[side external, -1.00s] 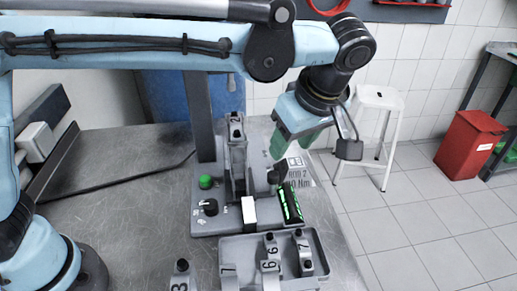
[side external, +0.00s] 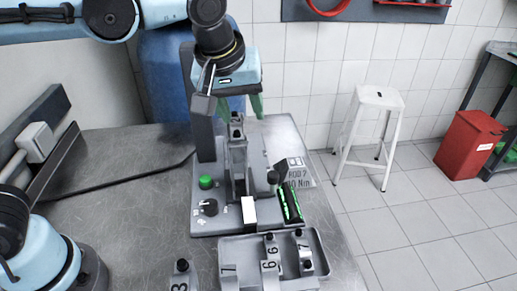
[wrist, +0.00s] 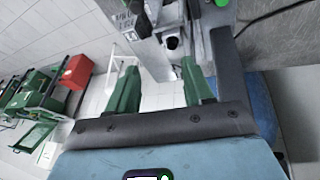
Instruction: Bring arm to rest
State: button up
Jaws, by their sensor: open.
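My gripper (side external: 240,107) hangs above the back of the grey fixture on the metal table, with its green fingers apart and nothing seen between them. In the wrist view my gripper (wrist: 160,92) shows two green fingers spread, with floor and wall tiles between and beyond them. The grey fixture base (side external: 222,222) carries an upright clamp (side external: 238,165), a green button (side external: 206,182), a black knob (side external: 209,207) and a tilted tool with green lit marks (side external: 289,203). A small sign (side external: 297,173) beside it reads ROD 7.
A grey tray (side external: 228,250) with several numbered parts sits at the table's front. Another numbered part (side external: 181,276) stands left of it. A dark post (side external: 203,130) rises behind the fixture. A white stool (side external: 378,97) and red bin (side external: 470,145) stand on the floor. The table's left middle (side external: 120,210) is mostly clear.

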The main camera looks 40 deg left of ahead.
jog(key=s+a+f+m+t, duration=0.2)
jog(key=s+a+f+m, duration=0.5)
jog(key=a, duration=0.5)
jog(key=shift+s+a+f+t+h, duration=0.3)
jog(key=shift+s+f+h, duration=0.15)
jog(key=shift+f, duration=0.2)
dwell(0.4)
